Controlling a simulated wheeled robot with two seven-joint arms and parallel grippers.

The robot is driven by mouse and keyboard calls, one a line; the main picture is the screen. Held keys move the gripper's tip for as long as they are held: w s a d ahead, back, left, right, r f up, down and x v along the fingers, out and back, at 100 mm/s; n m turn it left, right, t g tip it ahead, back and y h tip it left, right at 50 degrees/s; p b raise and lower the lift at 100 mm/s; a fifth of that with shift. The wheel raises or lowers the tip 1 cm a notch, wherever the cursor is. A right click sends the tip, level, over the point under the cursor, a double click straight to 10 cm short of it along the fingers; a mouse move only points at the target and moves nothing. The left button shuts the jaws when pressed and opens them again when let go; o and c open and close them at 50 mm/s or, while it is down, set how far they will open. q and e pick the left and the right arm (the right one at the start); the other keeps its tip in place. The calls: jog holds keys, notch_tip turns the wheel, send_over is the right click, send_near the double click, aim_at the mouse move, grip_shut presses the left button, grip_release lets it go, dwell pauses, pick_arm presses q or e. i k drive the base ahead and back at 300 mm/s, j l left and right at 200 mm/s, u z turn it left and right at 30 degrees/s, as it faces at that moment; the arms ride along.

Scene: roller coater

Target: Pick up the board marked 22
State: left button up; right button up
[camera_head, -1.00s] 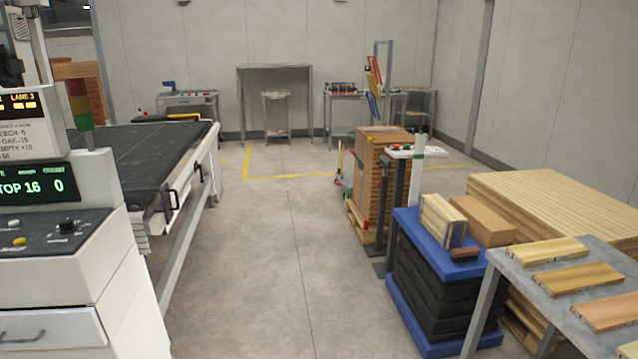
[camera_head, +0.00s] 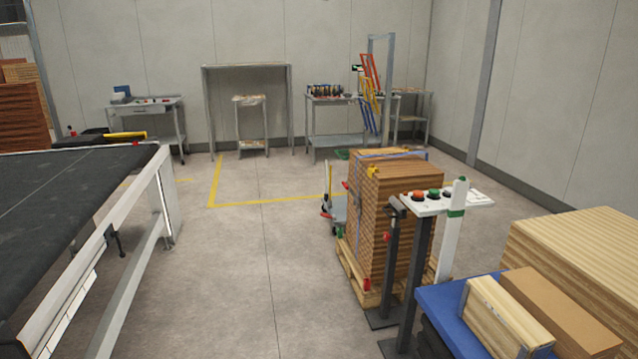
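I cannot make out a board marked 22; no number is readable on any board here. A pale board bundle (camera_head: 500,312) stands on the blue-topped stack (camera_head: 440,300) at the lower right, beside a brown block (camera_head: 568,308). A large stack of light boards (camera_head: 580,245) is at the right edge. A tall strapped stack of brown boards (camera_head: 400,215) stands on a pallet right of centre. Neither of my grippers shows in the head view.
A dark-belted conveyor (camera_head: 70,205) runs along the left. A button post (camera_head: 425,250) stands before the strapped stack. The middle floor (camera_head: 255,270) is clear up to the yellow floor line (camera_head: 265,201). Benches (camera_head: 340,140) and a grey frame (camera_head: 248,67) stand along the back wall.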

aim_at(392, 152)
jog(key=i, duration=3.45)
jog(key=i+z, duration=0.15)
jog(key=i, duration=0.55)
jog(key=i+j, duration=0.2)
jog(key=i, duration=0.5)
jog(key=i+j+z, duration=0.15)
jog(key=i+z, duration=0.25)
jog(key=i, duration=0.15)
jog(key=i+j+z, duration=0.3)
jog(key=i+z, duration=0.15)
jog(key=i, duration=0.05)
